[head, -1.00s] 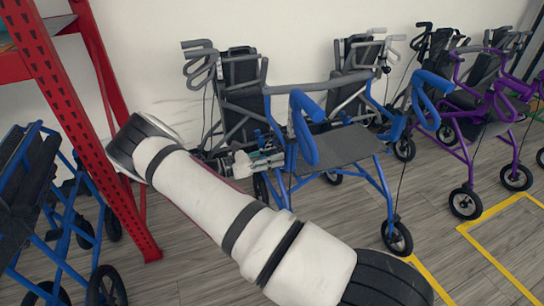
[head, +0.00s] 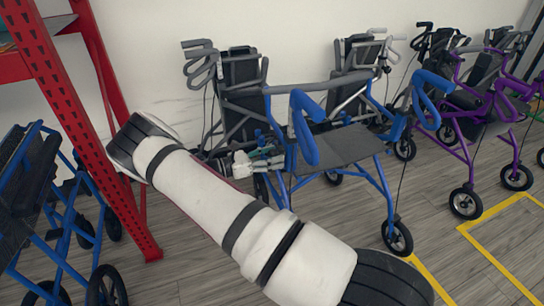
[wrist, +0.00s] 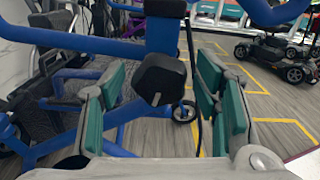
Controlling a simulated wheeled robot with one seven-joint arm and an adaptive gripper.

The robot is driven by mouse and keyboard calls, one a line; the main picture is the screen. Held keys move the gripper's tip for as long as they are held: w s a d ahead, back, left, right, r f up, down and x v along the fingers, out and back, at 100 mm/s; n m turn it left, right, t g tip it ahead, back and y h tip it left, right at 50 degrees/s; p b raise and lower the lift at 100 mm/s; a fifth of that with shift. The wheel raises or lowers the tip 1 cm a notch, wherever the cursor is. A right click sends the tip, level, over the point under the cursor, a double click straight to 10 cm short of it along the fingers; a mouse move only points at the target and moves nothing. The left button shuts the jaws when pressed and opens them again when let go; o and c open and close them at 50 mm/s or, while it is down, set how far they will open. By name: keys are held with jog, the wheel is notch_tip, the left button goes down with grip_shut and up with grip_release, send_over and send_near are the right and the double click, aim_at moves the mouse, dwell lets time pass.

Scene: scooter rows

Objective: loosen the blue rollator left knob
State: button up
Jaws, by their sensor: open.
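The blue rollator (head: 376,171) stands in the middle of the head view, with blue handles and a dark seat. In the wrist view its blue frame tubes (wrist: 70,38) cross the upper left. Its black knob (wrist: 160,78) sits on an upright blue post, between and beyond my fingers. My gripper (wrist: 164,108) is open, with green pads on either side of the knob and a visible gap to each. In the head view my gripper (head: 268,160) is at the rollator's left side, partly hidden by its frame and handle.
A red shelf rack (head: 88,130) stands at the left, with another blue walker (head: 60,215) beside it. A grey rollator (head: 235,90) is behind, against the wall. A purple rollator (head: 485,120) stands right. Bare floor lies at the front right, with yellow lines.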

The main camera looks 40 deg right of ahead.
jog(key=v, duration=1.2)
